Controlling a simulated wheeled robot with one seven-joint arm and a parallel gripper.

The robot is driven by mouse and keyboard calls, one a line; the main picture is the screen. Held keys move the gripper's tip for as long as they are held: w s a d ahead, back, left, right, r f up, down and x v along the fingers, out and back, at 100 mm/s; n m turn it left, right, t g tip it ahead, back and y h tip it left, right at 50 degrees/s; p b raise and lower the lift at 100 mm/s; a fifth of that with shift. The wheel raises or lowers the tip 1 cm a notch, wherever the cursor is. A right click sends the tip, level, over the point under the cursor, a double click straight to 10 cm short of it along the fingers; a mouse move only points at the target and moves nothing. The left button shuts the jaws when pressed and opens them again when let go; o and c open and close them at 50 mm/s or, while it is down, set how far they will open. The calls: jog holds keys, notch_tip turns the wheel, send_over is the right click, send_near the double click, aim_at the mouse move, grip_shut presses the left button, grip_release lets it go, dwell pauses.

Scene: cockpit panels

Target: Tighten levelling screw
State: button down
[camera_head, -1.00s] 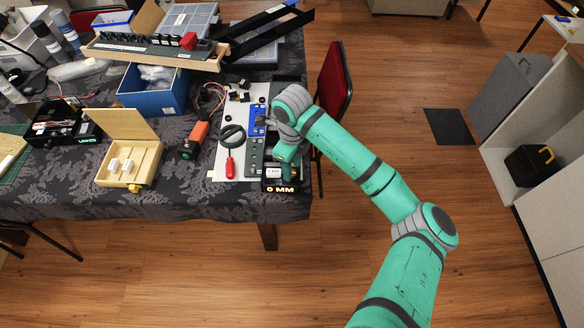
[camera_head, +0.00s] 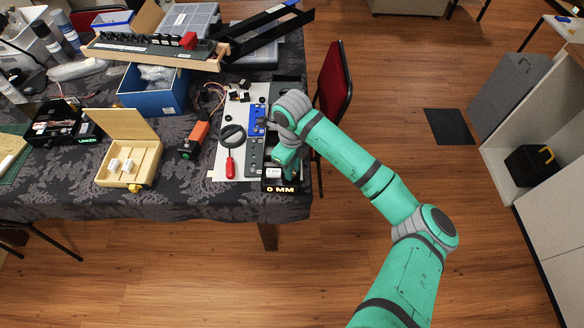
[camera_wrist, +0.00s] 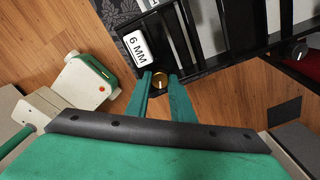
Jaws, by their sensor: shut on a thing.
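The levelling screw shows as a round brass knob (camera_wrist: 160,81) at the corner of a black frame (camera_wrist: 205,55) in the wrist view. My gripper (camera_wrist: 160,77) has its two green fingers on either side of the knob, shut on it. In the head view my gripper (camera_head: 284,160) is low over the right front corner of the table, and the screw is hidden there.
Left of my gripper lie a red screwdriver (camera_head: 230,166), a dark ring-shaped item (camera_head: 232,137) and an orange tool (camera_head: 196,138). An open wooden box (camera_head: 142,163) stands farther left. A red chair (camera_head: 334,80) is right of the table, near my arm.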

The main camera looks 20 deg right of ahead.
jog(key=shift+m, duration=0.3)
jog(key=c, duration=1.5)
grip_release()
jog(key=shift+c, duration=0.2)
notch_tip(320, 180, up, 11)
jog(key=shift+a+f, duration=0.1)
